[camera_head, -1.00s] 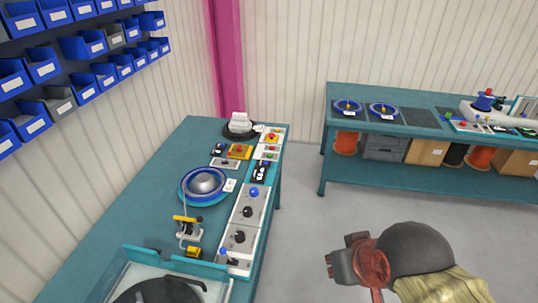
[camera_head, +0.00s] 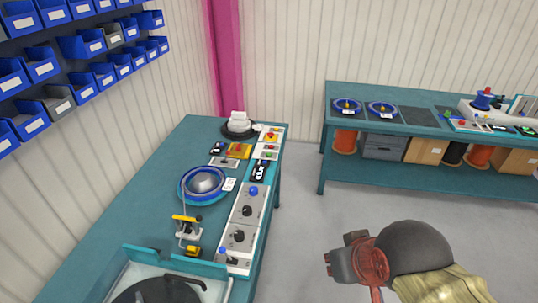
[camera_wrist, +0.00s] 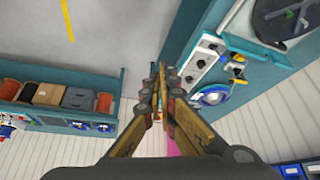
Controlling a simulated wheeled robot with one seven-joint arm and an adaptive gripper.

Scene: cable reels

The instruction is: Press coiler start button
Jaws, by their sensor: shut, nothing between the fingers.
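A row of control panels (camera_head: 240,222) runs along the right edge of the teal left bench. Near its back end, a panel with small coloured buttons (camera_head: 267,152) lies before a yellow box with a red button. I cannot tell which button is the coiler start. A blue-rimmed round coiler (camera_head: 205,183) sits left of the panels; it also shows in the wrist view (camera_wrist: 212,96). My gripper (camera_head: 334,267) is over the open floor, right of the bench and apart from it. In the wrist view its fingers (camera_wrist: 158,82) are together and empty.
The left bench (camera_head: 135,205) also carries a yellow-topped device (camera_head: 187,227) and a clear-sided case at the front. A second teal bench (camera_head: 350,125) with reels and boxes stands at the back right. Blue bins hang on the left wall. Grey floor between the benches is clear.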

